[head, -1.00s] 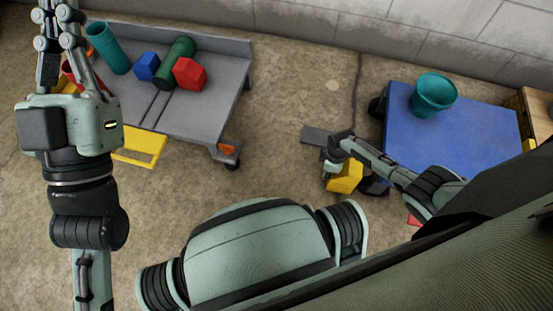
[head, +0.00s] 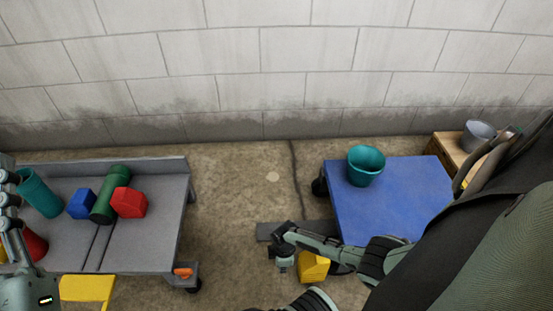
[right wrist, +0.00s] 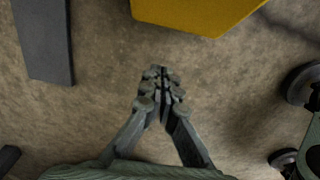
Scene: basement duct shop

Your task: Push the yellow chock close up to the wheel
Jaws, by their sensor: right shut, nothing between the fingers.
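The yellow chock (head: 312,268) stands on the floor by the near left corner of the blue-topped cart (head: 385,200). A dark wheel (head: 341,268) shows just right of the chock, partly hidden by my right arm; I cannot tell how wide the gap between them is. My right gripper (head: 283,264) is low, just left of the chock. In the right wrist view its fingers (right wrist: 161,75) are shut and empty, with the chock (right wrist: 200,12) ahead at the top edge, apart from the fingertips. My left gripper (head: 10,190) is cut off at the left edge.
A dark flat bar (head: 290,230) lies on the floor behind the right gripper; it also shows in the wrist view (right wrist: 43,40). A grey cart (head: 145,235) with coloured blocks stands left. A teal bucket (head: 366,165) sits on the blue cart. Floor between the carts is mostly clear.

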